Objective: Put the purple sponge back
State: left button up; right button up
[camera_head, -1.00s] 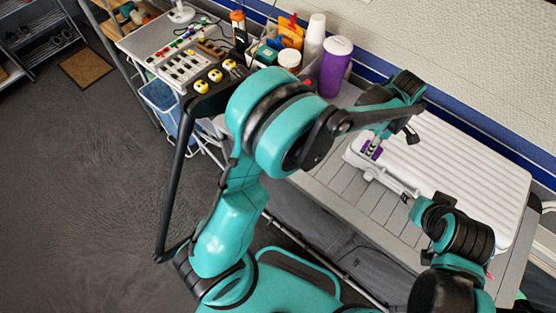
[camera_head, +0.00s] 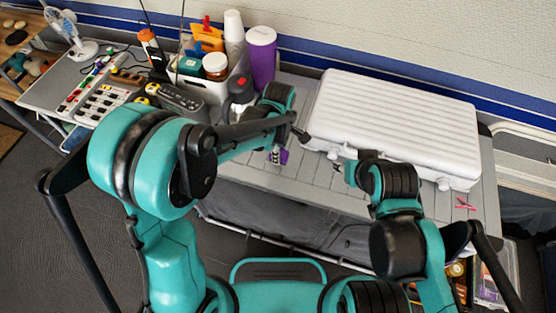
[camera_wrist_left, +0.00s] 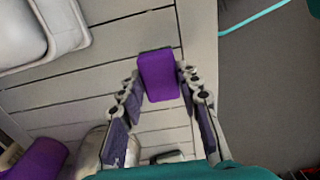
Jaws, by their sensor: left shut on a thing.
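The purple sponge (camera_wrist_left: 158,82) is a small block held between the fingertips of my left gripper (camera_wrist_left: 160,74) in the left wrist view. My left gripper (camera_head: 278,154) is shut on it. In the head view the sponge (camera_head: 284,156) shows only in part, over the grey slatted table (camera_head: 240,172), left of the white case. The wrist view shows slats beneath it; its height above them is unclear. My right gripper (camera_head: 345,166) is near the case's front left corner, with its fingers mostly hidden.
The white ribbed case (camera_head: 400,120) fills the table's right part. A purple cup (camera_head: 261,58), white cups (camera_head: 233,30) and a white caddy (camera_head: 212,90) with jars stand behind my left arm. A red clip (camera_head: 465,204) lies at the right. Slats in front of the case are clear.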

pick_arm(q)
notch_tip(320, 180, down, 4)
jog(key=shift+f+b, duration=0.1)
jog(key=shift+b, duration=0.8)
jog(key=o, duration=1.2)
notch_tip(320, 180, up, 11)
jog(key=p, duration=0.4)
jog(key=shift+a+r, duration=0.1)
jog(key=shift+r, duration=0.55)
